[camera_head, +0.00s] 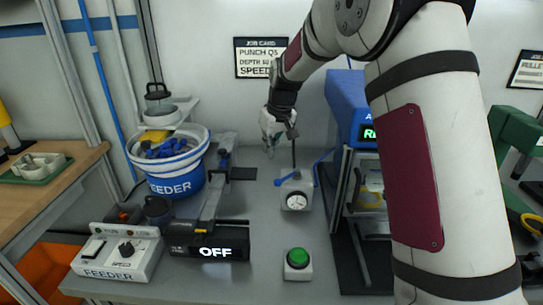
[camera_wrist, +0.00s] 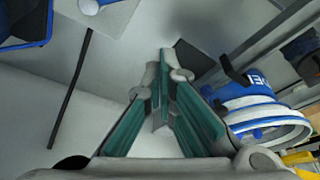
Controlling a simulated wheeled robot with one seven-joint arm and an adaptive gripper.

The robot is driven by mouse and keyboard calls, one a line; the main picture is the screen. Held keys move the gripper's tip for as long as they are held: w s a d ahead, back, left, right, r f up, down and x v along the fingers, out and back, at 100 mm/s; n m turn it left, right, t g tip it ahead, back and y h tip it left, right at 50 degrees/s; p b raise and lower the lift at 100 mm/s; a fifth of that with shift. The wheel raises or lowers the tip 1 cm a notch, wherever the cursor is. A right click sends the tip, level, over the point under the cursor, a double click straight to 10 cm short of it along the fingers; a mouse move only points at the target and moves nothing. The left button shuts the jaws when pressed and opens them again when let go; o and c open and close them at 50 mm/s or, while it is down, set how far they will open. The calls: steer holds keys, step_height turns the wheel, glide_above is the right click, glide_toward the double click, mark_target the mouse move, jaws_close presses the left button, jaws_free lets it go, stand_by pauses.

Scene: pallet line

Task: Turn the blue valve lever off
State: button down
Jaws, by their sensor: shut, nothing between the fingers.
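The blue valve lever (camera_head: 284,179) sits on top of a small white valve box with a round gauge (camera_head: 295,201), in the middle of the bench in the head view. The lever sticks out to the left of the box. My gripper (camera_head: 270,151) is above and behind the lever, a little to its left, pointing down and apart from it. In the wrist view my gripper (camera_wrist: 160,85) has its fingers together with nothing between them. A bit of the valve box and a blue part (camera_wrist: 89,6) show at the top edge there.
A blue and white feeder bucket (camera_head: 172,186) stands left of the valve, with a black arm and an "OFF" display (camera_head: 214,251) beside it. A blue-topped machine (camera_head: 348,100) is close on the right. A green button (camera_head: 298,258) is in front. A thin dark pipe rises behind the valve.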

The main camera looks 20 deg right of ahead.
mark_target(288, 177)
step_height(288, 177, down, 7)
steer(key=s+p, duration=0.1)
steer(key=p, duration=0.1)
steer(key=shift+s+d+f, duration=0.15)
steer(key=shift+d+f, duration=0.05)
steer(key=shift+s+n, duration=0.35)
steer(key=shift+n, duration=0.05)
stand_by(0.5)
steer(key=shift+s+d+n+y, duration=0.2)
steer(key=shift+s+n+y, duration=0.05)
steer(key=shift+s+n, duration=0.25)
steer(key=shift+s+d+n+y, duration=0.15)
steer(key=shift+s+n+y, duration=0.1)
steer(key=shift+s+n, duration=0.25)
steer(key=shift+s+d+p, duration=1.1)
steer(key=shift+s+d, duration=0.4)
steer(key=shift+s, duration=0.3)
steer(key=shift+d, duration=0.1)
